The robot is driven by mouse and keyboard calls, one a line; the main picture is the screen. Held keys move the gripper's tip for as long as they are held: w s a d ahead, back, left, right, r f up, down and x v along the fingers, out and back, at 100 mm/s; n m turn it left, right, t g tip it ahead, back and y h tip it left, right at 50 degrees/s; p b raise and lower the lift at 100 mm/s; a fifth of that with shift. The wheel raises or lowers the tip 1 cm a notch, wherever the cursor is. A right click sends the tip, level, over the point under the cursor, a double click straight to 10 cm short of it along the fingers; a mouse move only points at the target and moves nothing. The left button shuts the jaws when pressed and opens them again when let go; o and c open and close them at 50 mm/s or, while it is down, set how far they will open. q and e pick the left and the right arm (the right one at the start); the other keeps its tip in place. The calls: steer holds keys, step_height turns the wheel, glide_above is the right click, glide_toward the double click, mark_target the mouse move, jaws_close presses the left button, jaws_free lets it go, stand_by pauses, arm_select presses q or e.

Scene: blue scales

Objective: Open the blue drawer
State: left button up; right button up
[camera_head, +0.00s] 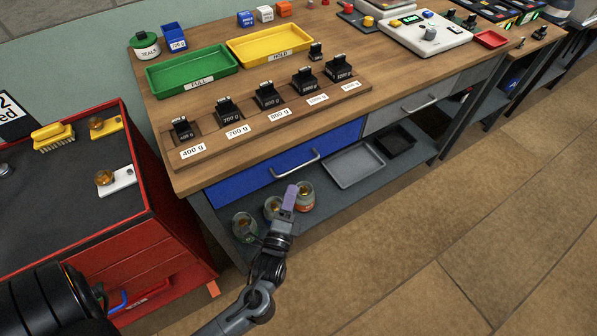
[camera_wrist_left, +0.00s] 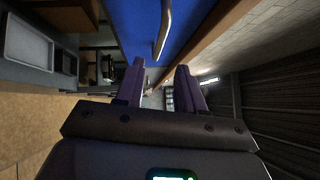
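The blue drawer (camera_head: 240,186) sits under the wooden bench top, and its front looks flush with the bench, so it appears shut. Its silver bar handle (camera_head: 296,166) runs across the front; the drawer (camera_wrist_left: 195,28) and handle (camera_wrist_left: 165,30) also fill the upper part of the left wrist view. My left gripper (camera_head: 289,193) has purple fingers and is just below and in front of the handle, apparently apart from it. In the left wrist view its fingers (camera_wrist_left: 160,80) are spread with nothing between them. My right gripper is not in view.
A grey drawer (camera_head: 400,107) is to the right. The lower shelf holds several jars (camera_head: 304,196) behind my left gripper and a grey tray (camera_head: 354,166). A red cabinet (camera_head: 165,225) stands at left. Black weights (camera_head: 268,96) stand on the bench top. The floor in front is clear.

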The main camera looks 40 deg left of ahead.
arm_select(q)
steer(key=b+x, duration=0.2)
steer(key=x, duration=0.6)
steer(key=shift+c, duration=0.5)
jaws_close()
